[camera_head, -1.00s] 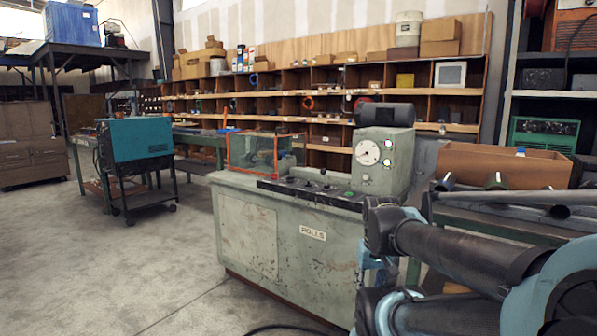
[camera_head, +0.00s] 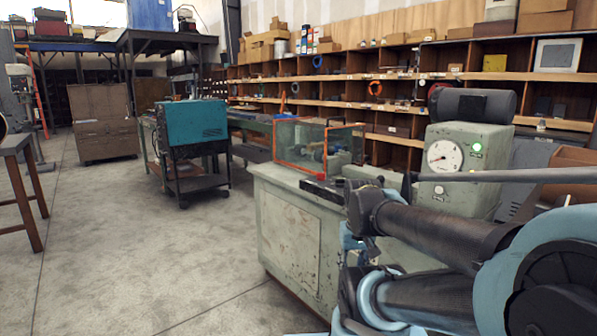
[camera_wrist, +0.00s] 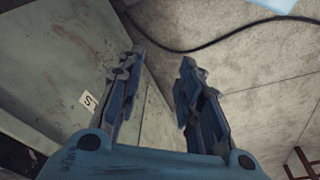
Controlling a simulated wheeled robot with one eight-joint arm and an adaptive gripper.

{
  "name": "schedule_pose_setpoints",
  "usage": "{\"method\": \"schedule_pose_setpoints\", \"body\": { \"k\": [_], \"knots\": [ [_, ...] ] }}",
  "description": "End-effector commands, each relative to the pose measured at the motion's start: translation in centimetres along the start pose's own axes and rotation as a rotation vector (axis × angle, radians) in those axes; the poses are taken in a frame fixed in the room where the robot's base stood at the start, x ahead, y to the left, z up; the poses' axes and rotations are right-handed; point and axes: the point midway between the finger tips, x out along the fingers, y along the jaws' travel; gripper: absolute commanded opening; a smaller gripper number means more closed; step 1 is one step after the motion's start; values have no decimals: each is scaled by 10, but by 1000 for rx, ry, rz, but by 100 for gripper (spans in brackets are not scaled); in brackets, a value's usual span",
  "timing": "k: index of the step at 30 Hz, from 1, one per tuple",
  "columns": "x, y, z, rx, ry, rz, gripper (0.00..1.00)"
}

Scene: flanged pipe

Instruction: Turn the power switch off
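The grey-green machine (camera_head: 291,232) stands right of centre in the head view. Its upright box (camera_head: 462,140) carries a round white dial (camera_head: 444,155) and a lit green lamp (camera_head: 477,147). A dark control strip (camera_head: 325,188) runs along the machine's top, mostly hidden behind my arm. I cannot make out which part is the power switch. In the wrist view, my gripper (camera_wrist: 162,62) is open and empty, its two fingers apart. The machine's worn front panel (camera_wrist: 75,45) with a small white label (camera_wrist: 88,101) shows left of it, with bare floor beyond the fingers.
A long grey pipe (camera_head: 520,175) crosses in front of the dial box. A clear guard with an orange frame (camera_head: 300,145) stands on the machine's far end. A teal cabinet on a cart (camera_head: 192,130) stands further left. The floor (camera_head: 140,230) is clear to the left. A black cable (camera_wrist: 200,42) lies on the floor.

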Motion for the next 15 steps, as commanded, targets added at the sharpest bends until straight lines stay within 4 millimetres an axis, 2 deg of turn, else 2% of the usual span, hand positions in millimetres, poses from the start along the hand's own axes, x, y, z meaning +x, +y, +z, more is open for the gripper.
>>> {"method": "schedule_pose_setpoints", "body": {
  "k": [11, 14, 15],
  "knots": [
    [0, 0, 0, 0, 0, 0, 33],
    [-5, 0, 4, 0, 9, 0, 54],
    [-9, 0, 5, 1, 13, 1, 55]
  ]
}}
